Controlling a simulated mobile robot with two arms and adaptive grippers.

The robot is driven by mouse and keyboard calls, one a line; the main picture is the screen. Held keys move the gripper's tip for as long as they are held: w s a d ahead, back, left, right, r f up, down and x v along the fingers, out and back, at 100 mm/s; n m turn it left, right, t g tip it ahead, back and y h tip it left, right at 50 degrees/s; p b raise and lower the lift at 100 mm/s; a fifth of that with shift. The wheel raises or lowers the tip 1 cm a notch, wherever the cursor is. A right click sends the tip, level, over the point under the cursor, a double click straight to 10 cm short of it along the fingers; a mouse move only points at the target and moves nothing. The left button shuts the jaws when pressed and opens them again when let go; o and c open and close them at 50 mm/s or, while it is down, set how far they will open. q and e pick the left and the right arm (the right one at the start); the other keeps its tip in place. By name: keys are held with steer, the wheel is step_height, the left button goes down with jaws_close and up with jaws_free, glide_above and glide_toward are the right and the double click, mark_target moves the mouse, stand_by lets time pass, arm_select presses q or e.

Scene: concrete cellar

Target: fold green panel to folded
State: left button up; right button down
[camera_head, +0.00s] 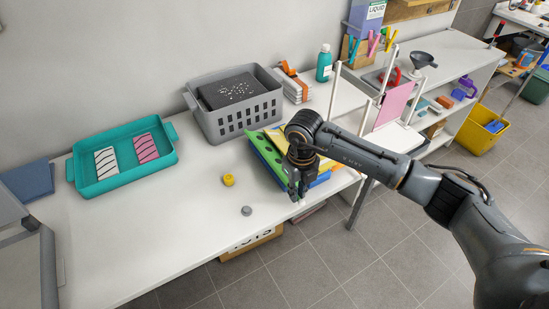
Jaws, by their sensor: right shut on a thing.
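The green panel (265,153) lies at the right part of the white table, near its front edge, and has dark round spots on it. Yellow and blue parts lie beside and under it. My right gripper (296,196) comes in from the right and points down at the panel's front end. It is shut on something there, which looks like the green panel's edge. The arm and wrist hide much of the panel, so how far it is folded is hard to tell. My left gripper is not in view.
A grey basket (235,124) with a dark block stands behind the panel. A teal tray (122,184) with two striped cards is at left. A yellow cylinder (228,180) and a grey knob (246,211) stand near the panel.

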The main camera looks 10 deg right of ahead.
steer(key=shift+d+r, duration=0.2)
steer(key=shift+r, duration=0.15)
steer(key=shift+w+d+r+p, duration=0.1)
steer(key=shift+d+r+p, duration=0.15)
steer(key=shift+r, duration=0.2)
steer(key=shift+w+d+r+p, duration=0.1)
steer(key=shift+d+r+p, duration=0.15)
steer(key=shift+r, duration=0.2)
steer(key=shift+w+d+r, duration=0.25)
steer(key=shift+d+r, duration=0.5)
steer(key=shift+d, duration=0.1)
